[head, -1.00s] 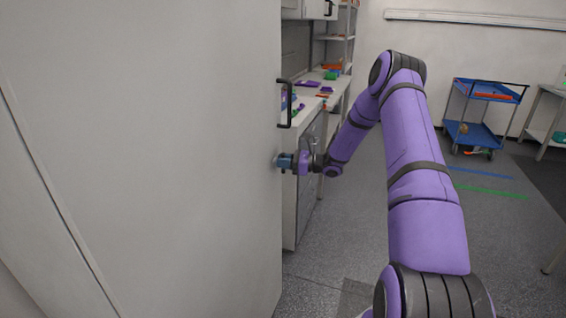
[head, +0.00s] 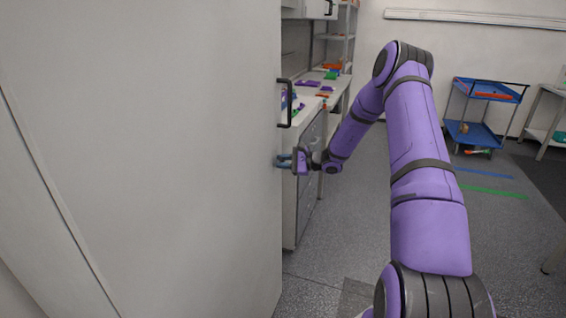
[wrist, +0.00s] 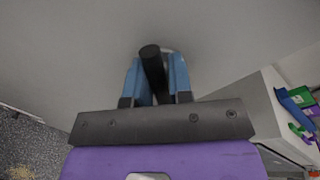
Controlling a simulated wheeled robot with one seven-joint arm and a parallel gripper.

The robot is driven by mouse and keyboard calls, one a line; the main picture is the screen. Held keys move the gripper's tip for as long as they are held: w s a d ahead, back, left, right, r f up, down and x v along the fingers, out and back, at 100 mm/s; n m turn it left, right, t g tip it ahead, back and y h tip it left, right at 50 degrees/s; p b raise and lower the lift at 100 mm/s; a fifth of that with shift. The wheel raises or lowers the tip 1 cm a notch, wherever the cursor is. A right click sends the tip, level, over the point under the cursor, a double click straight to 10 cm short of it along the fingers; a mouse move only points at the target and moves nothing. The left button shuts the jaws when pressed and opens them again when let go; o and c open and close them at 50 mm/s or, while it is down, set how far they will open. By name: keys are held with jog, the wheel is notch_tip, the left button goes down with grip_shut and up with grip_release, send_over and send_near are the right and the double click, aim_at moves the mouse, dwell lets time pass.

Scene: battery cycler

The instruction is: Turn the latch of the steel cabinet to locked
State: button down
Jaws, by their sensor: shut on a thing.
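The steel cabinet (head: 150,150) is the large pale grey panel filling the left of the head view. Its front also fills the upper part of the wrist view (wrist: 60,50). The latch (wrist: 152,62) is a dark bar with a rounded end, slightly tilted in the wrist view, with a pale base partly showing behind it. My gripper (head: 282,161) is at the cabinet's right edge, below the black pull handle (head: 285,103). In the wrist view my gripper's blue fingers (wrist: 156,78) are shut on the latch, one on each side. The latch is hidden in the head view.
A workbench (head: 310,108) with small coloured parts stands just beyond the cabinet's edge, close to my gripper. A blue trolley (head: 480,130) stands farther back on the right. The grey floor between is open.

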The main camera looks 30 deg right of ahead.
jog(key=n, duration=0.2)
jog(key=n+h, duration=0.1)
jog(key=n, duration=0.1)
jog(key=shift+s+a+f, duration=0.15)
jog(key=shift+a+f, duration=0.15)
jog(key=shift+f, duration=0.05)
jog(key=shift+s+f+n+t+h, duration=0.15)
jog(key=shift+n+h, duration=0.15)
jog(key=shift+n, duration=0.6)
jog(key=shift+w+f+n+t+h, duration=0.15)
jog(key=shift+n+h, duration=0.15)
jog(key=shift+n, duration=0.6)
jog(key=shift+s, duration=0.1)
jog(key=c, duration=1.1)
grip_release()
jog(key=shift+r, duration=0.1)
jog(key=shift+d, duration=0.1)
jog(key=v, duration=1)
jog(key=shift+s+d, duration=0.2)
jog(key=shift+s, duration=0.05)
